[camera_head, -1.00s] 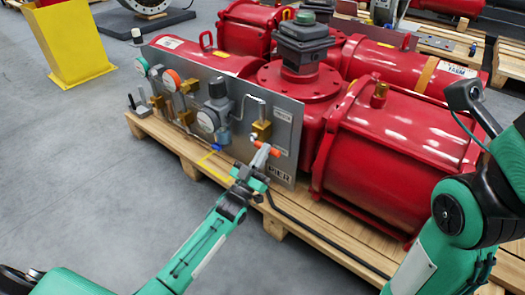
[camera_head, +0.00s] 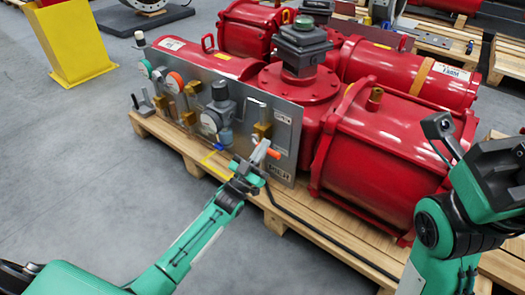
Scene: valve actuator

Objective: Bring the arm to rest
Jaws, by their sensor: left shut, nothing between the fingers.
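My left arm comes in from the lower left, and its gripper (camera_head: 254,167) is at the lower front of the grey control panel (camera_head: 283,137). The gripper is shut with nothing held. A grey piece with an orange end (camera_head: 273,153) is right by the fingertips; I cannot tell whether they touch it. The red valve actuator (camera_head: 385,140) stands behind the panel on a wooden pallet (camera_head: 310,226). My right arm (camera_head: 440,235) is raised at the right edge, partly cut off by the frame. I cannot make out its fingers.
The panel carries gauges, brass fittings and a grey regulator (camera_head: 219,97). A black cable (camera_head: 320,236) runs along the pallet's front. A yellow stand (camera_head: 75,45) is at the upper left. Grey floor (camera_head: 75,160) at the left is open. More pallets stand at the right.

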